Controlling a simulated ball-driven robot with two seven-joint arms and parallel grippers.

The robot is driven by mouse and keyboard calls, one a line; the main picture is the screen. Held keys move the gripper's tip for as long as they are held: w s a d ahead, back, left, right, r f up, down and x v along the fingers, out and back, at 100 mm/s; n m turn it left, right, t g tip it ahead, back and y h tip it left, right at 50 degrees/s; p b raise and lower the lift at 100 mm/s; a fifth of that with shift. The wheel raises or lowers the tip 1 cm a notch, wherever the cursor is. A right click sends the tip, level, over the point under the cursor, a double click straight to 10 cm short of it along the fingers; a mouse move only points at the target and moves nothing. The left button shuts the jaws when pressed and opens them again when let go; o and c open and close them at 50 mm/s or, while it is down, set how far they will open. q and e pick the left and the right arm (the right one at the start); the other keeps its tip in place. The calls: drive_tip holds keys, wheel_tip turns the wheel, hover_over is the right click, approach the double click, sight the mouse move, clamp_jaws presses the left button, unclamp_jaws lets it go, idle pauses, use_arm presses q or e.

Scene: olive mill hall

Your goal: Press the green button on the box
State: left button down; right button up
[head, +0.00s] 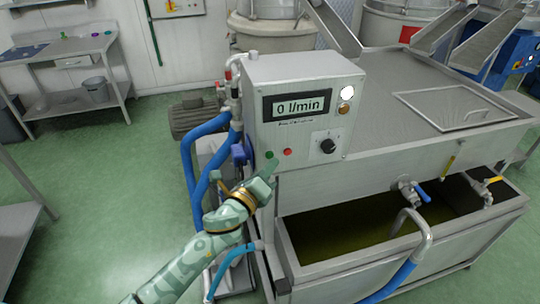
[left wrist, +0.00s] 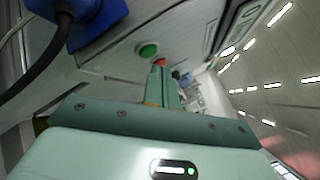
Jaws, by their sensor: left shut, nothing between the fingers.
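The grey control box (head: 305,130) stands on the left end of a steel machine. Its display reads "0 l/min". The green button (head: 269,155) sits low on the box's front face, left of a red button (head: 288,152). My left gripper (head: 270,170) is shut and empty, with its tips just below the two buttons. In the left wrist view, the green button (left wrist: 148,50) shows just beyond and left of the shut fingertips (left wrist: 160,68). The red button (left wrist: 159,62) is partly behind the tips. I cannot tell whether the tips touch the box. My right gripper is not in view.
A black knob (head: 328,146) is on the box to the right. Blue hoses (head: 188,160) run down its left side. An open steel trough (head: 400,240) with valves lies at the right. Green floor (head: 110,190) is free at the left.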

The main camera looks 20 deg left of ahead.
use_arm(q)
drive_tip(key=shift+s+d, duration=0.7)
drive_tip(key=shift+s, duration=0.35)
drive_tip(key=shift+s+d, duration=0.7)
drive_tip(key=shift+s, duration=0.3)
